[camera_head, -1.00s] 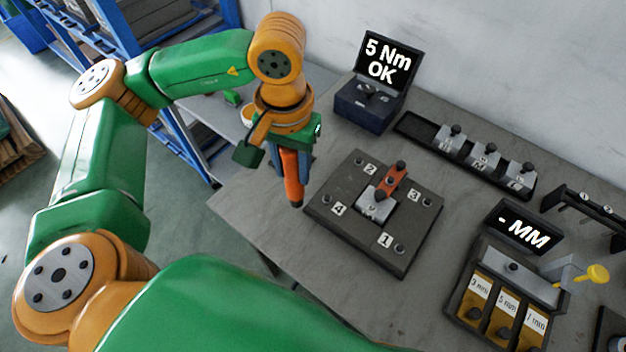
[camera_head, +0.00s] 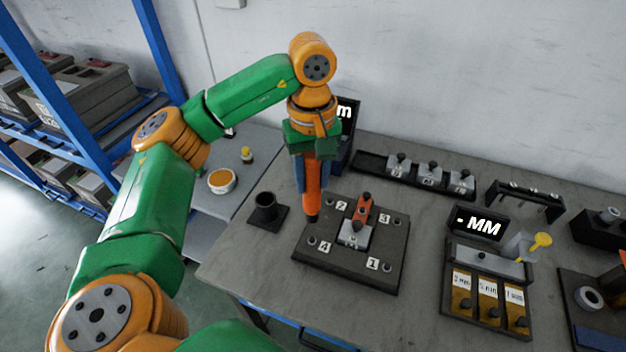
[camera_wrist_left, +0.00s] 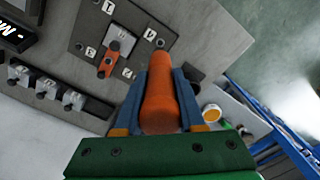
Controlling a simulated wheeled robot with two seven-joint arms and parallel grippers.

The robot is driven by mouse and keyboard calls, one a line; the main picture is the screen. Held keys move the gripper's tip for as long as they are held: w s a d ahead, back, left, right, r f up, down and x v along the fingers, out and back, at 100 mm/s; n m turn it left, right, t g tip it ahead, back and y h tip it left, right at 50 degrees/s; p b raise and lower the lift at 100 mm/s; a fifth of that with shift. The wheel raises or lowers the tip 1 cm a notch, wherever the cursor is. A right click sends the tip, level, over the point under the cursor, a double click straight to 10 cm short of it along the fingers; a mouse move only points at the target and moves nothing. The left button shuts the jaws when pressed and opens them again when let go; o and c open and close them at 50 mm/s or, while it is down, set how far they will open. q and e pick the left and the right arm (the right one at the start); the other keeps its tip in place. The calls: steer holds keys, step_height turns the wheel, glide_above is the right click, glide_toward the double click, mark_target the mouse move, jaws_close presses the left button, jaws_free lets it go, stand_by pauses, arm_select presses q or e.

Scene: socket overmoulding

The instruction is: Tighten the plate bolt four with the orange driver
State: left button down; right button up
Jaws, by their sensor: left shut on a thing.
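My left gripper (camera_head: 312,172) is shut on the orange driver (camera_head: 312,192) and holds it upright, dark tip down. The orange driver also shows in the left wrist view (camera_wrist_left: 160,100) between the blue fingers. The dark square plate (camera_head: 340,272) lies on the table with corner bolts labelled 1 to 4. Plate bolt four (camera_head: 311,240) is at its left corner by the "4" label (camera_head: 325,247). The driver tip is just above bolt four in the picture; whether it is higher than the plate I cannot tell. My right gripper is out of view.
A grey block with an orange-red clamp (camera_head: 363,210) sits mid-plate. A dark cup-shaped holder (camera_head: 266,210) stands left of the plate. Behind is a tray of small blocks (camera_head: 375,163); the "MM" display (camera_head: 478,222) and yellow-binned box (camera_head: 487,285) are at right.

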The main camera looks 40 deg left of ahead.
mark_target(312, 212)
arm_select(q)
steer(key=shift+w, duration=0.1)
steer(key=shift+f, duration=0.15)
steer(key=shift+s+f+b, duration=0.2)
steer(key=shift+f+b, duration=0.35)
steer(key=shift+b, duration=0.05)
step_height(312, 212, down, 5)
steer(key=b, duration=0.3)
steer(key=shift+w+r+b, duration=0.1)
steer(key=shift+r+b, duration=0.05)
steer(key=shift+b, duration=0.25)
steer(key=shift+f+b, duration=0.45)
steer(key=shift+f, duration=0.15)
steer(key=shift+r, duration=0.1)
steer(key=shift+f+b, duration=0.65)
steer(key=shift+f, duration=0.3)
stand_by(0.6)
steer(key=shift+s+d+f, duration=0.1)
steer(key=shift+s+f, duration=0.1)
steer(key=shift+f, duration=0.15)
stand_by(1.4)
